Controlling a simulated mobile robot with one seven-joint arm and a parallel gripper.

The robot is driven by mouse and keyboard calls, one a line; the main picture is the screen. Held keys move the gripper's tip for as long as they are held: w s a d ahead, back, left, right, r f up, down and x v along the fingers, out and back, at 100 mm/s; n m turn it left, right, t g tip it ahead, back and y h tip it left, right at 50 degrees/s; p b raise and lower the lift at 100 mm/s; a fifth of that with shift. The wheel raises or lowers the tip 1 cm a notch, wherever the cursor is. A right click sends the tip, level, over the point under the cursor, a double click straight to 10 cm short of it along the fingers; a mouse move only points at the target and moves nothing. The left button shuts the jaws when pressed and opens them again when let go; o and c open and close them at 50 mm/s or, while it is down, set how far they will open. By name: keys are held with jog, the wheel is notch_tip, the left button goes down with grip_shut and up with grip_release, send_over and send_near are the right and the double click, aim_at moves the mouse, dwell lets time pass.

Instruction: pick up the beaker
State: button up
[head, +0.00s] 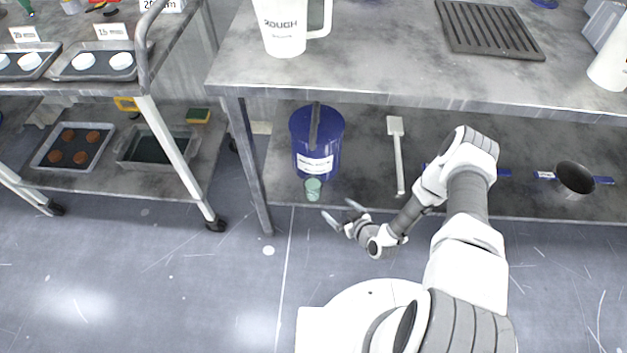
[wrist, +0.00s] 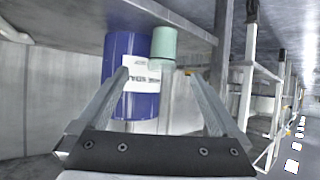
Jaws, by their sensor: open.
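The beaker (head: 313,188) is a small pale green cup. It stands upright at the front edge of the lower shelf, just in front of a blue drum. In the wrist view the beaker (wrist: 163,46) shows ahead, beyond the fingertips and a little above the middle of the gap. My gripper (head: 343,212) is open and empty, low in front of the shelf, to the right of the beaker and apart from it. In the wrist view its two fingers (wrist: 160,75) are spread wide with nothing between them.
The blue drum (head: 317,140) with a white label stands close behind the beaker. A white scoop (head: 397,150) lies farther right on the lower shelf (head: 365,170). The upper tabletop (head: 380,60) overhangs it. A table leg (head: 249,165) stands to the left. The floor in front is clear.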

aim_at(317, 195)
jog(key=b+x, duration=0.1)
jog(key=x, duration=0.2)
jog(key=b+x, duration=0.1)
jog(key=x, duration=0.3)
jog(key=b+x, duration=0.2)
jog(key=x, duration=0.2)
jog(key=shift+s+a+f, duration=0.15)
jog(key=shift+a+f, duration=0.2)
jog(key=shift+f, duration=0.05)
jog(key=b+x, duration=0.2)
jog(key=x, duration=0.3)
jog(key=shift+a+b, duration=0.2)
jog(key=shift+b, duration=0.15)
jog(key=shift+w+a+f, duration=0.1)
jog(key=shift+w+a, duration=0.1)
jog(key=shift+w, duration=0.4)
grip_shut()
